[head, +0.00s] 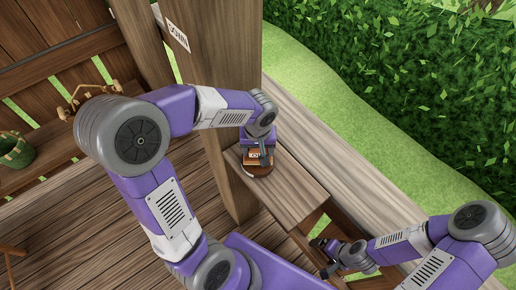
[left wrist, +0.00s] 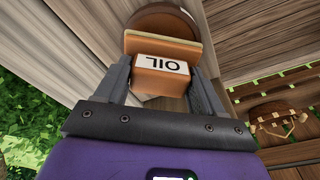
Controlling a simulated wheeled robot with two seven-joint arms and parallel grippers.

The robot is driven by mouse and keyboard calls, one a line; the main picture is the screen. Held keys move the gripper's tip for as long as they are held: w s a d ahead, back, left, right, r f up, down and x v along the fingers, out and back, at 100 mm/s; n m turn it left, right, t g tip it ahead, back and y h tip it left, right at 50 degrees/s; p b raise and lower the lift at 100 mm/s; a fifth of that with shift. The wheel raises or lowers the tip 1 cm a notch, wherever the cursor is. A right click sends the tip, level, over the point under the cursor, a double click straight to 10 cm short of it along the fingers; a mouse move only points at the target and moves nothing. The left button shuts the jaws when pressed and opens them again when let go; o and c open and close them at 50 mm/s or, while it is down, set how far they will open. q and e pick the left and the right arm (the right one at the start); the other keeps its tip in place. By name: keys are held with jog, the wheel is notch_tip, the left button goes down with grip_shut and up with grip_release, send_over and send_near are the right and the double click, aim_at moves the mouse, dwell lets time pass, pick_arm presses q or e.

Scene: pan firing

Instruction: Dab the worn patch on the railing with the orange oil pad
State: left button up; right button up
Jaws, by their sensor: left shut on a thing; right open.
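The orange oil pad (head: 253,155), a block marked OIL on a wider tan base, is between the fingers of my left gripper (head: 265,154). In the left wrist view the pad (left wrist: 162,75) sits between both fingers of the shut gripper (left wrist: 162,84). A round brown area (head: 258,172), which looks like the worn patch, is on the wooden railing (head: 290,195) directly below and around the pad. It also shows beyond the pad in the left wrist view (left wrist: 165,18). I cannot tell whether the pad touches it. My right gripper (head: 323,257) is open and empty, low at right.
A thick wooden post (head: 228,60) with a sign (head: 178,36) rises just left of the pad. A green basket (head: 14,150) stands on a bench at far left. Hedge (head: 410,70) and grass lie beyond the railing.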

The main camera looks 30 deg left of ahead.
pick_arm(q)
jog(key=shift+r+p, duration=1.65)
jog(key=shift+r, duration=1)
